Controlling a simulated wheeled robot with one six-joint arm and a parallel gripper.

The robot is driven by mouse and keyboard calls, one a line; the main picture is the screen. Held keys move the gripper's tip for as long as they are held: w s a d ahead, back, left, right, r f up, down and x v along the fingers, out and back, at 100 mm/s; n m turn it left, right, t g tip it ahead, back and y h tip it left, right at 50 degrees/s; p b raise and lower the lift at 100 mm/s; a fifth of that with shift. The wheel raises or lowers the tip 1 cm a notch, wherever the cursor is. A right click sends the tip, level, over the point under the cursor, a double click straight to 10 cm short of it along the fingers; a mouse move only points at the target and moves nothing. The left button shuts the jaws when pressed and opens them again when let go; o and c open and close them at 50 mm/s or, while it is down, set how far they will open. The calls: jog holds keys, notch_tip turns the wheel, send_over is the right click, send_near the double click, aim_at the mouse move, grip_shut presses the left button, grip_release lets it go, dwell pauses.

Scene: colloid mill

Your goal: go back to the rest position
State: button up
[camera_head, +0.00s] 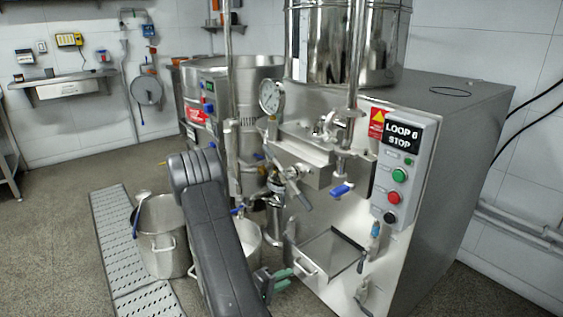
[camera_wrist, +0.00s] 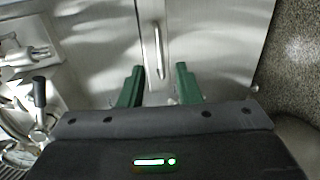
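My gripper (camera_head: 278,280) is low in front of the steel machine (camera_head: 440,170), at the end of my dark arm. In the wrist view its two green fingers (camera_wrist: 159,80) stand apart, with nothing held between them. A steel bar handle (camera_wrist: 157,48) on a flat metal face lies ahead of the fingers, in line with the gap. I cannot tell how far off it is. In the head view a square steel tray (camera_head: 330,252) with a front handle (camera_head: 303,266) sits just right of my gripper.
The control box (camera_head: 400,172) with green and red buttons is on the machine's face. A steel pot (camera_head: 162,235) stands left of my arm near a perforated floor drain (camera_head: 118,245). Open floor (camera_head: 55,235) lies at the left.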

aim_at(303, 270)
jog(key=b+x, duration=0.1)
jog(key=x, duration=0.6)
jog(key=shift+d, duration=0.15)
jog(key=shift+r, duration=0.15)
